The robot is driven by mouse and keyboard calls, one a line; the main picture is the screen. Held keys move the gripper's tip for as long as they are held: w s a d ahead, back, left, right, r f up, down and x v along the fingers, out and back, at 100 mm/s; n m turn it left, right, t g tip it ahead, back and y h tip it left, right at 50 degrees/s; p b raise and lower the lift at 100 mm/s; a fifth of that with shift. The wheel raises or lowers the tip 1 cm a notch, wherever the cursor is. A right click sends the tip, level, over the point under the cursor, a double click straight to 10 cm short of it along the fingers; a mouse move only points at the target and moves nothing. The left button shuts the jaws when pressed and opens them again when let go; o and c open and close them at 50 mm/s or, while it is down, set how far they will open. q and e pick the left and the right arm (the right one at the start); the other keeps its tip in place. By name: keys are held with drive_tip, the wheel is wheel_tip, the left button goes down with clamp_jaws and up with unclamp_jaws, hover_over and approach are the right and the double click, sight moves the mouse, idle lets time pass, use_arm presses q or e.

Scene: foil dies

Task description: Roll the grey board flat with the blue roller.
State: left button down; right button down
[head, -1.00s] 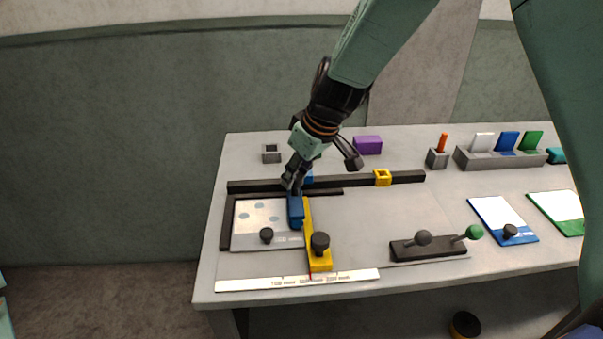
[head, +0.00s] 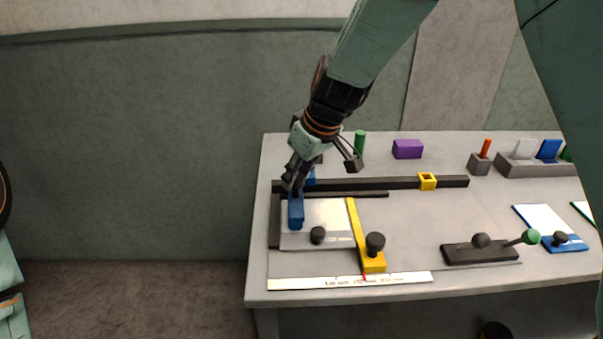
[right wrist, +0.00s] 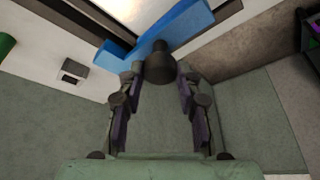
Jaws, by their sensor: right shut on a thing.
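The grey board (head: 328,214) is a pale plate lying in a black corner frame at the table's left, with a dark knob (head: 317,235) near its front edge. The blue roller (head: 296,212) is over the board's left edge; I cannot tell whether it presses on the board. My right gripper (head: 297,184) is shut on the roller's dark handle. In the right wrist view, my right gripper (right wrist: 157,80) has its fingers on either side of the black handle (right wrist: 158,62), with the blue roller (right wrist: 170,32) beyond. No blue spots show on the board now. My left gripper is not in view.
A yellow bar with a black knob (head: 375,244) lies at the board's right side. A black rail (head: 385,183) runs behind, carrying a yellow block (head: 427,181). A white ruler strip (head: 350,281) lies in front. A black lever base (head: 480,254) stands farther right.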

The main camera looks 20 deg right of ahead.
drive_tip(key=shift+a+f, duration=0.1)
drive_tip(key=shift+a, duration=0.1)
idle(0.3)
drive_tip(key=c, duration=1.3)
unclamp_jaws()
drive_tip(key=shift+c, duration=0.2)
drive_tip(key=o, duration=0.4)
drive_tip(key=shift+w, duration=0.1)
drive_tip(key=shift+d+r, duration=0.1)
drive_tip(key=shift+r, duration=0.55)
drive_tip(key=v, duration=1.1)
drive_tip(key=shift+f, duration=0.1)
